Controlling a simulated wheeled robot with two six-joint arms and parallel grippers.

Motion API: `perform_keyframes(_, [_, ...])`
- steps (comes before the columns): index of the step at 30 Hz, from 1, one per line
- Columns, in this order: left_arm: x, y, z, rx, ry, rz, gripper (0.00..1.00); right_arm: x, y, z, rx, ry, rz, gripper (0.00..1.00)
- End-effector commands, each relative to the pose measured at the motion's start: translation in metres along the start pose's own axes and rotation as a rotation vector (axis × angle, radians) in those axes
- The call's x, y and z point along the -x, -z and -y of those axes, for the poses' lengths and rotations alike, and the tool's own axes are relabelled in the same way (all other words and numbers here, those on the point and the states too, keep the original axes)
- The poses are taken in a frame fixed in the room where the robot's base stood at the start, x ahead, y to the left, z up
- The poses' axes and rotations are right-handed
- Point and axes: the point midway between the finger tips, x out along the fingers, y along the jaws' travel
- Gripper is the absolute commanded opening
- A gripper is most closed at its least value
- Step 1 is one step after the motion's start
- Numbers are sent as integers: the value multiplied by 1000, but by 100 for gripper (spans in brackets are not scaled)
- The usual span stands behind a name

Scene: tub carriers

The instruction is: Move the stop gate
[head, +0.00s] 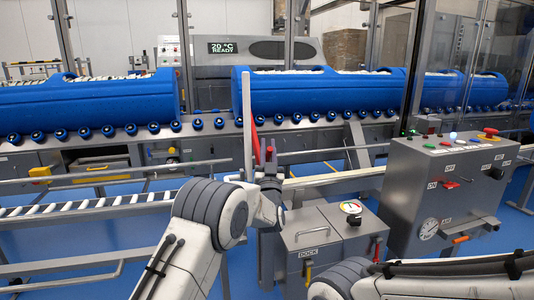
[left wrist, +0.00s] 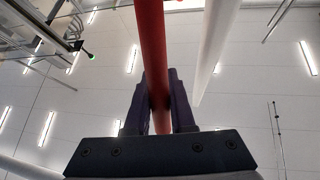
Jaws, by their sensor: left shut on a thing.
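A red bar (head: 255,146), which looks like the handle of the stop gate, stands roughly upright beside a tall white post (head: 247,110) near the middle of the head view. My left gripper (head: 268,156) points up at it. In the left wrist view, the red bar (left wrist: 151,40) runs between the two dark fingers of my left gripper (left wrist: 159,88), which is shut on it. The white post (left wrist: 216,45) passes to the right, apart from the fingers. My wrist hides the lower end of the red bar in the head view. My right gripper is out of frame; only its arm shows.
Blue tubs (head: 90,104) and (head: 318,96) lie on the roller conveyor (head: 200,124) behind. A grey dock box (head: 322,236) stands close right of my left arm. A control cabinet (head: 440,185) is farther right. Rails run across at left.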

Motion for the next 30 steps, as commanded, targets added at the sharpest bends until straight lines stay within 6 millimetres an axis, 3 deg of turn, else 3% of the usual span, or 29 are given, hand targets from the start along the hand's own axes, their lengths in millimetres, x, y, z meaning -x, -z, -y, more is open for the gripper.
perform_keyframes(10, [1, -2, 1, -2, 3, 2, 0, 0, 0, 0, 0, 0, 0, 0])
perform_keyframes(11, [1, -2, 1, -2, 3, 3, 34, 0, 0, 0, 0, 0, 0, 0])
perform_keyframes(23, [5, -3, 3, -4, 3, 3, 34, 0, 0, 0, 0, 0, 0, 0])
perform_keyframes(30, [43, -3, 0, -3, -2, 7, 34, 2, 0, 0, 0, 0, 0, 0])
